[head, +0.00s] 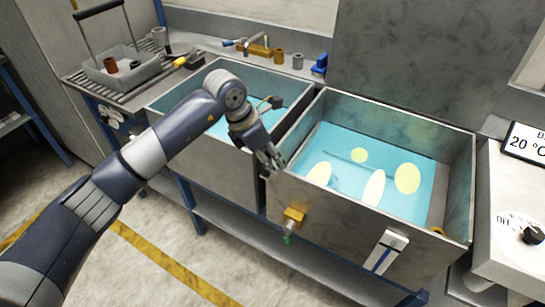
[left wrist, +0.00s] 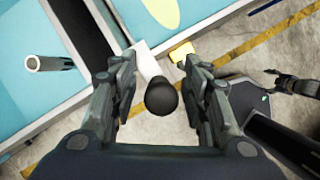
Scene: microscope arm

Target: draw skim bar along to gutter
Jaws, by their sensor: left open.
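My left gripper (head: 272,160) is over the front left corner of the right tank (head: 350,208). Its two fingers stand apart in the left wrist view (left wrist: 160,90). A dark round knob (left wrist: 161,97) shows between them, with a pale bar-like piece (left wrist: 145,62) just beyond; I cannot tell whether these belong to the skim bar, or whether the fingers touch the knob. Blue liquid (head: 340,145) with several yellow patches fills the tank. A bare grey strip (head: 437,190) at its right end may be the gutter. A dark gripper-like shape (left wrist: 290,84), probably my right gripper, shows small at the right.
The left tank (head: 190,105) adjoins, with a pale pipe (left wrist: 48,63) in it. A brass valve (head: 293,216) juts from the right tank's front. A control box (head: 515,220) with a dial stands at far right. A wire-handled tray (head: 118,72) sits at back left.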

